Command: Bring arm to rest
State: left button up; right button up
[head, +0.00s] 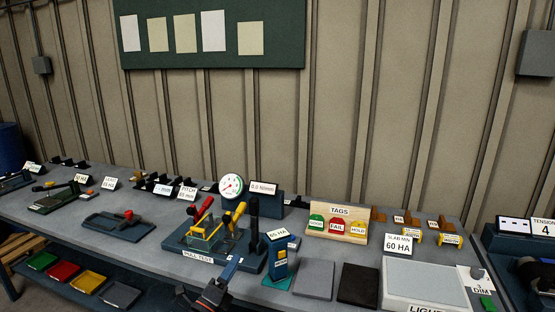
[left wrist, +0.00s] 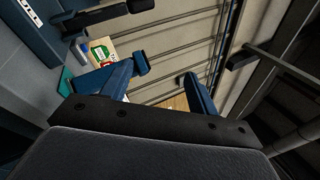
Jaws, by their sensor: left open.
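My left gripper (head: 226,274) shows at the bottom middle of the head view, above the front edge of the workbench (head: 150,240). Its dark body and a blue finger show there. In the left wrist view its two blue fingers stand apart with nothing between them (left wrist: 166,78). The rest of my left arm is mostly out of the picture. My right gripper is in neither view.
The pull test fixture (head: 200,245) stands just behind the gripper. A blue 65 HA gauge (head: 278,262) is close at its right. Grey (head: 313,280) and black (head: 358,285) slabs lie farther right. Coloured trays (head: 62,272) sit on a lower shelf at left.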

pick_arm(q)
jog(key=s+a+f+n+g+y, duration=0.5)
jog(key=s+a+f+n+y, duration=0.8)
jog(key=n, duration=0.8)
jog(key=s+d+f+n+g+h, duration=0.15)
jog(key=s+f+g, duration=0.25)
jog(key=s, duration=0.4)
jog(key=s+d+f+n+g, duration=0.1)
jog(key=s+f+n+g, duration=0.2)
jog(key=s, duration=0.5)
jog(key=s+d+f+n+g+h, duration=0.15)
jog(key=s+f+g, duration=0.25)
jog(key=s, duration=0.5)
jog(key=s+d+f+g, duration=0.1)
jog(key=d+f, duration=0.1)
jog(key=f, duration=1.3)
jog(key=s+d+f+g, duration=0.1)
jog(key=d+f, duration=0.2)
jog(key=f, duration=1.2)
jog(key=shift+s, duration=0.15)
